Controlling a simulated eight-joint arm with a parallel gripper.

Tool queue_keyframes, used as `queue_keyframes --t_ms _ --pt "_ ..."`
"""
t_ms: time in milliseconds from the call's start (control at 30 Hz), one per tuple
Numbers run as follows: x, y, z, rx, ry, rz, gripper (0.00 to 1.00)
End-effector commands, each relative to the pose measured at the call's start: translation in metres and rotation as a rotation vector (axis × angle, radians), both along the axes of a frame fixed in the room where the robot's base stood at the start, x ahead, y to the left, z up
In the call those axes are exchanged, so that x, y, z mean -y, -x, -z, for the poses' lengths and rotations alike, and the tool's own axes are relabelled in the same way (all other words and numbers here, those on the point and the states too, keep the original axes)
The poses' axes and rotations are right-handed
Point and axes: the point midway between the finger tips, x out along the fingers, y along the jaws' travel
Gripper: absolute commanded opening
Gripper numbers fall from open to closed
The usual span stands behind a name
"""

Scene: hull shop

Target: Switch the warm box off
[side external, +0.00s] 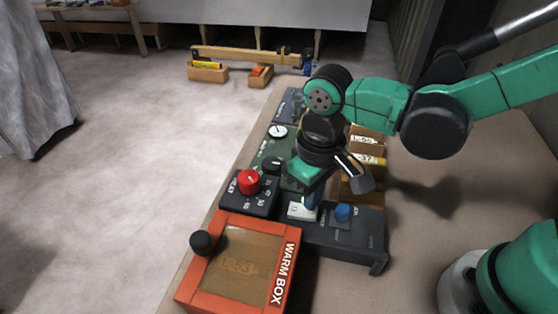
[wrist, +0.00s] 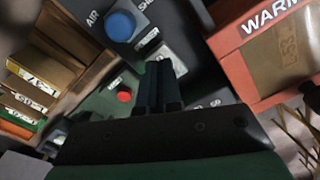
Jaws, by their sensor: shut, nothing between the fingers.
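A red heat knob (side external: 249,181) with a number scale sits on the panel behind the box. A pale switch plate (side external: 297,211) lies between the red knob and a blue air knob (side external: 342,212). My gripper (side external: 311,203) is shut and empty, pointing down at the pale plate. In the wrist view its fingertips (wrist: 158,68) partly cover the plate (wrist: 174,62). I cannot tell whether they touch it.
A round gauge (side external: 278,131) and a black knob (side external: 271,162) sit farther along the panel. Wooden boxes with labels (side external: 367,140) stand behind my gripper. A black ball-shaped handle (side external: 201,242) sticks out of the warm box's left side.

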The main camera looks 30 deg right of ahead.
Motion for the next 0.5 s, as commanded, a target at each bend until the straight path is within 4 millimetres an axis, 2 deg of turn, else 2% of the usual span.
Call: queue_keyframes --t_ms 500 --pt "0.0 -0.0001 0.0079 0.0 0.0 0.0 0.0"
